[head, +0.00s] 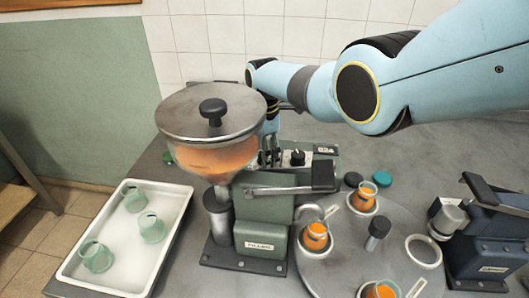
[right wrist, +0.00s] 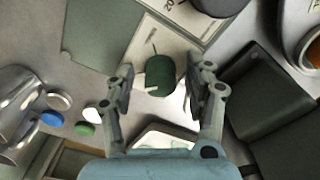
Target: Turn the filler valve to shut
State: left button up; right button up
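The filler (head: 265,215) is a grey-green machine with a lidded hopper (head: 212,125) of orange contents. A dark knob (head: 297,157) sits on its upper plate, beside a lever with a black grip. In the right wrist view a dark green knob (right wrist: 160,76) with a white pointer mark sits on a pale, marked plate; it looks like the filler valve. My right gripper (right wrist: 160,88) is open, with one finger on each side of this knob and a gap on both sides. In the head view my right gripper (head: 270,150) is partly hidden behind the hopper. My left gripper is not in view.
A white tray (head: 178,218) with several green-tinted empty jars lies at the left. A round grey turntable (head: 340,262) holds jars of orange contents at the front right. A dark machine (head: 485,235) stands at the right edge. Loose lids lie near the turntable.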

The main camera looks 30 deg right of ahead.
notch_tip(320, 180, up, 12)
dwell(0.6)
dwell(0.5)
